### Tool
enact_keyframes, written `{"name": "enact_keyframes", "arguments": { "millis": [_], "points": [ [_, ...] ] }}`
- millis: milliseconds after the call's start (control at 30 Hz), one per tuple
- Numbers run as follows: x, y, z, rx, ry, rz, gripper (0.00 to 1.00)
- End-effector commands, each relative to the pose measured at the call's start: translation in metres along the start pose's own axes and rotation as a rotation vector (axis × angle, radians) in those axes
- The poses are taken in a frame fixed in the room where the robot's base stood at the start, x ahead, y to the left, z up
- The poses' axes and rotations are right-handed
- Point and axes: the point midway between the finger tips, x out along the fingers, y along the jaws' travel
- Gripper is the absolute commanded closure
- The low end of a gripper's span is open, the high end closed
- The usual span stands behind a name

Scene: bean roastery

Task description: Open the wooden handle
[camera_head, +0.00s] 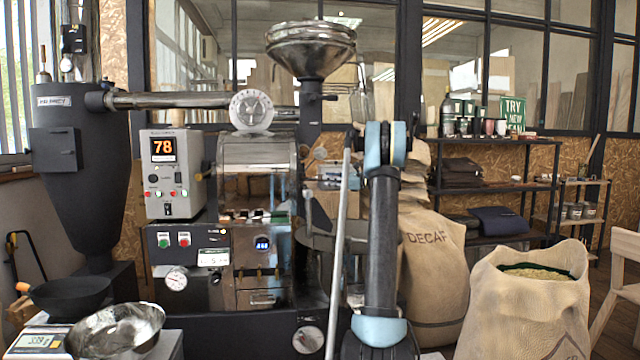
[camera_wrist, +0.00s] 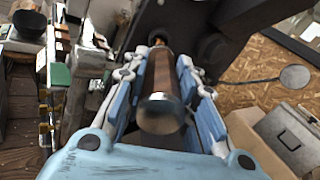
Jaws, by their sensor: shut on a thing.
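The wooden handle (camera_wrist: 159,76) shows in the wrist view as a brown cylinder with a shiny, rounded metal end towards the camera. My gripper (camera_wrist: 162,58) has its two blue-padded fingers along the left and right sides of the handle and is shut on it. The handle's far end runs towards a dark metal part. In the head view my arm stands in front of the right side of the coffee roaster (camera_head: 256,172), and it hides the handle and my fingertips.
A burlap sack marked DECAF (camera_head: 432,270) stands right of my arm, with an open sack of beans (camera_head: 530,300) farther right. A steel bowl (camera_head: 115,330) and a scale (camera_head: 38,342) are at lower left. Dark shelves (camera_head: 490,188) stand behind.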

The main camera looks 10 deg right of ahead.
Motion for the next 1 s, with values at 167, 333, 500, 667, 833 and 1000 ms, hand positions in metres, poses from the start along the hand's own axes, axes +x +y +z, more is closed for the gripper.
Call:
{"name": "enact_keyframes", "arguments": {
  "millis": [167, 333, 500, 667, 833, 1000],
  "points": [
    [-0.029, -0.002, 0.000, 0.000, 0.000, -0.004, 1.00],
    [-0.034, -0.001, 0.000, 0.000, -0.001, -0.003, 1.00],
    [-0.033, -0.001, 0.000, 0.000, -0.001, -0.003, 1.00],
    [-0.033, -0.001, 0.000, 0.000, -0.001, -0.003, 0.53],
    [-0.033, -0.001, 0.000, 0.000, -0.001, -0.002, 0.53],
    [-0.035, -0.001, 0.000, 0.000, 0.000, -0.002, 0.53]
  ]
}}
